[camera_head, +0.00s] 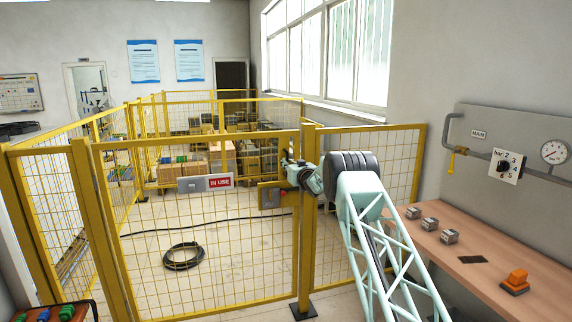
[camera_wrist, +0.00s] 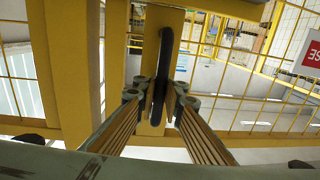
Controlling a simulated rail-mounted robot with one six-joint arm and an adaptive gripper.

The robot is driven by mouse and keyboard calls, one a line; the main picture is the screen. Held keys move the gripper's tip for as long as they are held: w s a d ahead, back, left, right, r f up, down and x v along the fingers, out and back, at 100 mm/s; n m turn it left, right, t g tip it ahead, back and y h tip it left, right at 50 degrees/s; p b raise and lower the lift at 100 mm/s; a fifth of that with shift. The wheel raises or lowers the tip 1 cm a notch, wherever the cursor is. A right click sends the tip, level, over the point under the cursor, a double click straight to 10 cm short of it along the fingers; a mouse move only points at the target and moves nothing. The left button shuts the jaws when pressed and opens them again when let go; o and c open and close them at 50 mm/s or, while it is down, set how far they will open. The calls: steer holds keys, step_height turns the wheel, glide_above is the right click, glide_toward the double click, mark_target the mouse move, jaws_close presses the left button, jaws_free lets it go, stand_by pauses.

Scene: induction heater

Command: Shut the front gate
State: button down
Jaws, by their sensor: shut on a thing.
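The front gate (camera_head: 190,143) is a yellow frame with wire mesh, carrying a red and white "IN USE" sign (camera_head: 206,182). Its right edge stands close beside the yellow post (camera_head: 306,230); I cannot tell whether a small gap is left. My gripper (camera_head: 291,173) is at the gate's right edge, at about the height of the sign. In the wrist view my gripper (camera_wrist: 161,100) has its fingers closed from both sides on a dark upright handle (camera_wrist: 165,50) on a yellow plate. In the head view the handle is mostly hidden by my gripper.
Inside the fence lie a coiled black hose (camera_head: 182,257) and several boxes (camera_head: 195,168). To the right, a wooden bench (camera_head: 480,248) holds small metal blocks and an orange item (camera_head: 516,280). A wall panel (camera_head: 515,140) has a dial and gauge.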

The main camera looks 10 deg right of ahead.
steer(key=shift+a, duration=0.15)
steer(key=c, duration=2.8)
jaws_free()
steer(key=shift+a, duration=0.15)
steer(key=shift+o, duration=0.3)
steer(key=shift+d, duration=0.3)
steer(key=shift+s+d, duration=0.1)
steer(key=shift+s, duration=0.05)
steer(key=shift+s, duration=0.1)
steer(key=s+d, duration=0.1)
steer(key=s, duration=1)
steer(key=shift+s+d, duration=0.2)
steer(key=shift+d, duration=0.15)
